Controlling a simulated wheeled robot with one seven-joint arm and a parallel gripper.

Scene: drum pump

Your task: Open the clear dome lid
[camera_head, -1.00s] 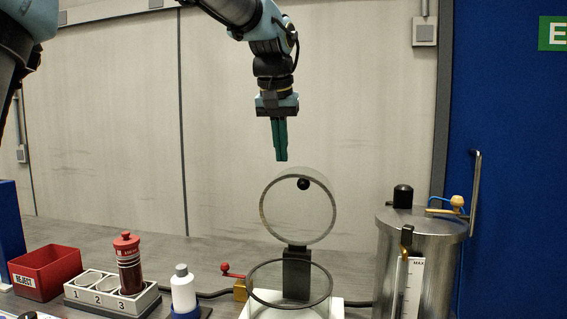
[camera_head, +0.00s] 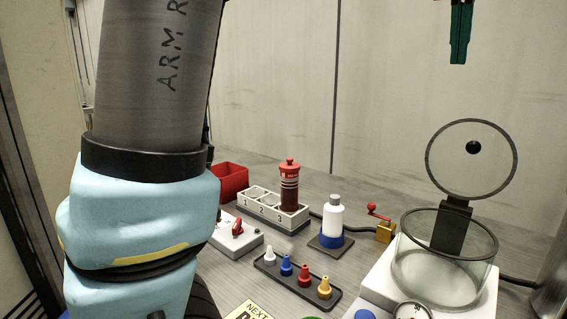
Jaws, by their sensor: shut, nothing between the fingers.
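The clear dome lid (camera_head: 455,160) stands raised, roughly upright, on a dark hinge post (camera_head: 452,228) at the back of a clear round chamber (camera_head: 420,275). It has a dark rim and a black knob (camera_head: 473,147). The chamber's dark-rimmed top is uncovered, and it sits on a white base (camera_head: 378,281). My gripper (camera_head: 457,60) points down, shut and empty, in the air above the lid and apart from it. The top of the gripper is cut off by the picture's edge.
A white rack (camera_head: 262,218) holds a dark red bottle (camera_head: 289,188). A red bin (camera_head: 231,180), a white bottle (camera_head: 333,215), a red-knobbed brass valve (camera_head: 384,232) and a tray of coloured caps (camera_head: 297,281) stand left of the chamber. My arm covers the left side.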

